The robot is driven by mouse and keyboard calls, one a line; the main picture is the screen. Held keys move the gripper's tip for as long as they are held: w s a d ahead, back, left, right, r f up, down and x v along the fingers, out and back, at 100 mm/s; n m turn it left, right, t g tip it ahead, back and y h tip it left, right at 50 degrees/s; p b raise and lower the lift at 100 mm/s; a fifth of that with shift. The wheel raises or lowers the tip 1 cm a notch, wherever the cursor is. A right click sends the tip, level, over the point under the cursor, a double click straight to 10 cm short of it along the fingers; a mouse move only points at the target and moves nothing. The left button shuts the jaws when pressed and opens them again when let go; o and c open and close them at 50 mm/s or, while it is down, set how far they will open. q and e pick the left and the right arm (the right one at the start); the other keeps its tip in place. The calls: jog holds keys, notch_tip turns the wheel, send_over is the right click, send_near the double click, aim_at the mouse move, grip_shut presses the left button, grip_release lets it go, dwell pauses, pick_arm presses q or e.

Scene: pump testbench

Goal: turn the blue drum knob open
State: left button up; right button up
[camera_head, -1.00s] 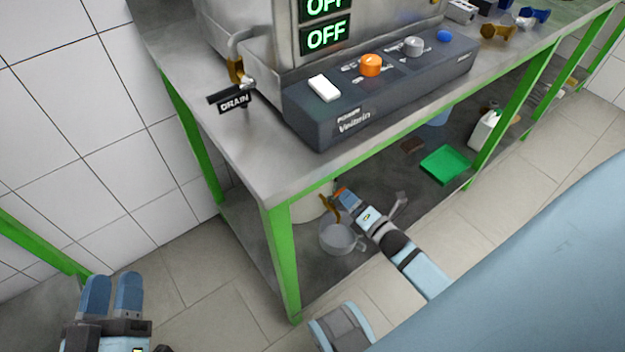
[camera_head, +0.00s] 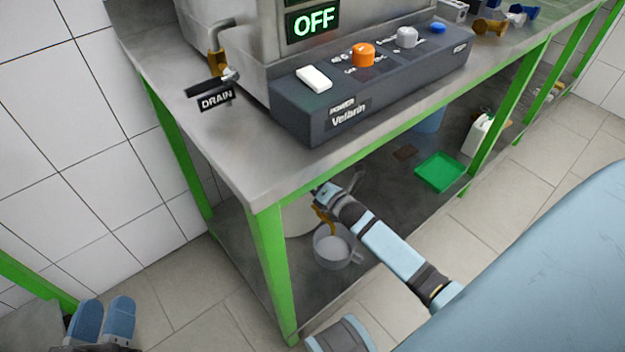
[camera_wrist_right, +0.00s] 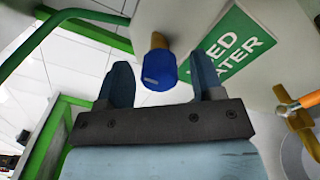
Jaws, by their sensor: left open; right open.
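The blue drum knob (camera_wrist_right: 158,74) is a round blue cap on a brass stem, seen in the right wrist view. My right gripper (camera_wrist_right: 160,64) is open, with one finger on either side of the knob in that picture and a visible gap on both sides. Behind it is a pale drum (camera_wrist_right: 280,20) with a green water label (camera_wrist_right: 228,46). In the head view the drum (camera_head: 298,218) stands under the bench, and the knob is hidden behind the bench and my right arm. My left gripper (camera_head: 102,318) is open and empty at the bottom left.
A brass tap (camera_head: 323,218) with an orange handle (camera_wrist_right: 304,100) is beside the drum, over a clear jug (camera_head: 333,250). A green tray (camera_head: 440,171) lies right.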

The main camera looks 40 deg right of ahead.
jog(key=shift+w, duration=0.5)
jog(key=shift+c, duration=0.2)
jog(key=c, duration=0.9)
